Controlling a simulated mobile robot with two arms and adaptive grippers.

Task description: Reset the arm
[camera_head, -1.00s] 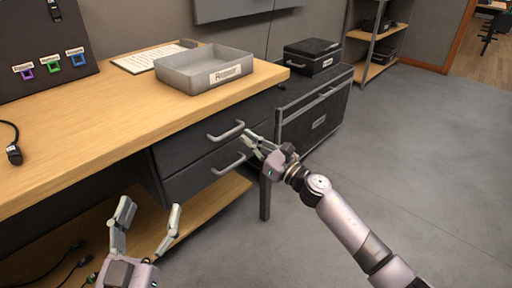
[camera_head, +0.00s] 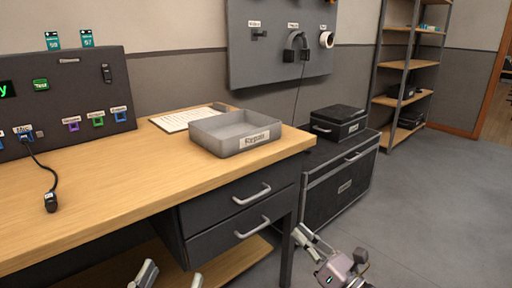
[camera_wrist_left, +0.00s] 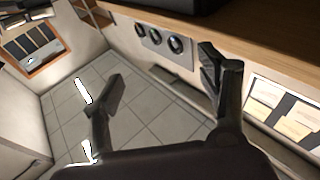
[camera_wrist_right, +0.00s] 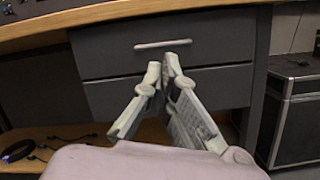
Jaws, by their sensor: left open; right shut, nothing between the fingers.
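My right gripper (camera_head: 312,240) is at the lower right of the head view, in front of and below the drawers. In the right wrist view its fingers (camera_wrist_right: 168,62) are shut together with nothing between them, seen in front of the drawers and apart from what I can see of the handle (camera_wrist_right: 163,44). My left gripper (camera_head: 170,277) shows only its fingertips at the bottom edge of the head view. In the left wrist view its fingers (camera_wrist_left: 165,85) are spread wide and empty.
The wooden workbench (camera_head: 100,205) carries a grey tray labelled Repair (camera_head: 215,140) and a black panel (camera_head: 70,95). Two drawers have handles (camera_head: 252,193). A black case (camera_head: 338,122) sits on a cabinet (camera_head: 335,190). Shelves (camera_head: 410,58) stand behind. The floor at right is clear.

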